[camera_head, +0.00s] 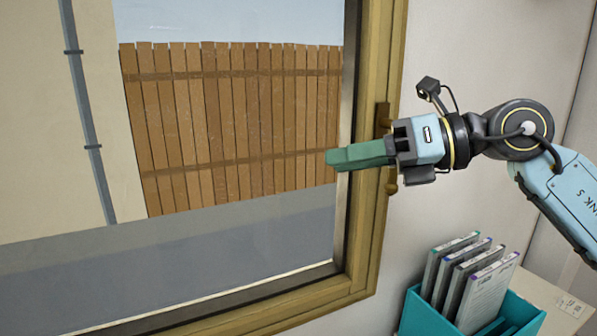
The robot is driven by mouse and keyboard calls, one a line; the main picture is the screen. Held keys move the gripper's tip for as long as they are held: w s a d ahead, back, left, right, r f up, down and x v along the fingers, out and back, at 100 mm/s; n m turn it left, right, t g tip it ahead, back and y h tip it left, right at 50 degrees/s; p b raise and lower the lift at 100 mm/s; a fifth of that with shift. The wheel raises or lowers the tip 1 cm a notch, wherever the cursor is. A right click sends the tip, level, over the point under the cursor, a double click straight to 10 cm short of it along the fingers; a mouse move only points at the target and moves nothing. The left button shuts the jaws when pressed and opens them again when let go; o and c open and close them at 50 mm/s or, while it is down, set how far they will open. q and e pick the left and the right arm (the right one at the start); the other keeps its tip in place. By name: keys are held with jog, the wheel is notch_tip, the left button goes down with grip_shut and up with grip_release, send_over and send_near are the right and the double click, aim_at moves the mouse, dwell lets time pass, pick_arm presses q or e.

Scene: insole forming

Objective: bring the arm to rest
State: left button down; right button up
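My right arm (565,190) comes in from the right and is raised, bent at a dark joint. My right gripper (338,160) points left, with green fingers that look closed together in front of the window frame's right side. Nothing shows between the fingers. A small camera on a bracket (428,88) is mounted on this arm near the wrist. My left gripper is not in this view.
A window with a wooden frame (378,225) fills the left and middle; a plank fence (235,125) shows through it. A brass handle (383,118) sits behind the gripper. A teal holder (425,318) with several upright folders (487,292) stands at the lower right, beside a cardboard box (560,300).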

jog(key=d+f+n+t+h, duration=0.45)
jog(key=f+n, duration=0.35)
jog(key=n, duration=0.3)
jog(key=d+f+n+t+h, duration=0.45)
jog(key=f+n, duration=0.35)
jog(key=n, duration=0.3)
jog(key=d+f+n+t+h, duration=0.4)
jog(key=f+n+t+h, duration=0.15)
jog(key=f+n, duration=0.45)
jog(key=s+d+f+m+g, duration=0.1)
jog(key=s+f+m+g, duration=0.1)
jog(key=s+f+g, duration=0.7)
jog(key=s+d+f+m+g, duration=0.1)
jog(key=s+f+g, duration=0.4)
jog(key=s+f, duration=0.8)
jog(key=s+f+g+b, duration=0.1)
jog(key=s+f+b, duration=0.15)
jog(key=f, duration=1.15)
jog(key=s+f+g+b, duration=0.1)
jog(key=s+f+b, duration=0.15)
jog(key=f, duration=1.05)
jog(key=s+d+f+g+b, duration=0.1)
jog(key=s+d+f+b, duration=0.1)
jog(key=s+f, duration=1.4)
notch_tip(320, 180, down, 2)
jog(key=shift+d+f, duration=0.1)
jog(key=shift+d, duration=0.1)
